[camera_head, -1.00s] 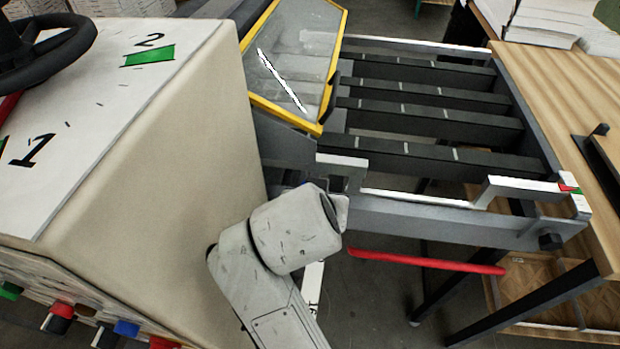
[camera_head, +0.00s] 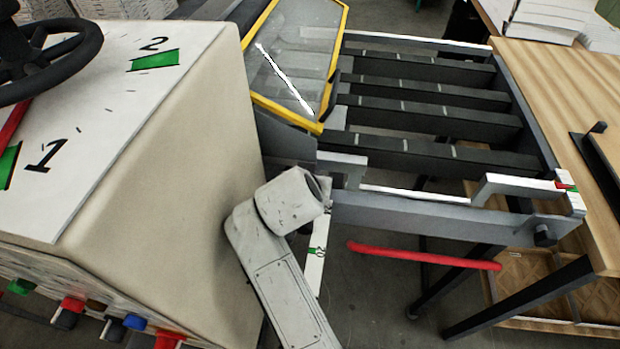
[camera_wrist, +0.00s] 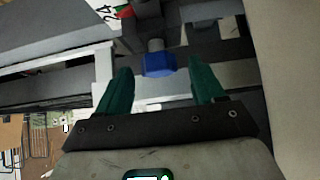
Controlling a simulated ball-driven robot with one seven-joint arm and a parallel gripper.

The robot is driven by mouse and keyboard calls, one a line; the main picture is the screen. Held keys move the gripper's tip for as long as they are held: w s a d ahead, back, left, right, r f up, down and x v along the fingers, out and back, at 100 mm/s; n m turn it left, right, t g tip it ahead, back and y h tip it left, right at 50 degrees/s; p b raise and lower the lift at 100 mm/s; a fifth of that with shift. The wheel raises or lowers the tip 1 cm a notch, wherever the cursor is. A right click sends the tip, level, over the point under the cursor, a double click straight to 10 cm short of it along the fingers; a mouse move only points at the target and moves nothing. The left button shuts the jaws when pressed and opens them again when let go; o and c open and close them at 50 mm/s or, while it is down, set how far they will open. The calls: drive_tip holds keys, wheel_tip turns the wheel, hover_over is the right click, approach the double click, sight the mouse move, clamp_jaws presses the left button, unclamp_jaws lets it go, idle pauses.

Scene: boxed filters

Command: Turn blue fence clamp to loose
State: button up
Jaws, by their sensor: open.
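The blue fence clamp (camera_wrist: 159,64) is a blue knob on a short grey stem under a grey block, seen in the wrist view. My gripper (camera_wrist: 162,82) has two dark green fingers standing apart, with the blue knob showing in the gap between them. The knob looks slightly beyond the fingertips, and no contact is visible. In the head view my arm hides the gripper and the blue knob.
A beige machine cabinet (camera_head: 165,140) with a black handwheel (camera_head: 50,60) stands close left of my arm. Grey rails (camera_head: 430,120) and a front bar (camera_head: 430,214) lie to the right. A red bar (camera_head: 425,257) juts below them. A yellow-framed clear guard (camera_head: 295,55) is above.

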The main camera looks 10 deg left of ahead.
drive_tip(key=shift+w+f, duration=0.1)
drive_tip(key=shift+c, duration=0.2)
drive_tip(key=c, duration=1)
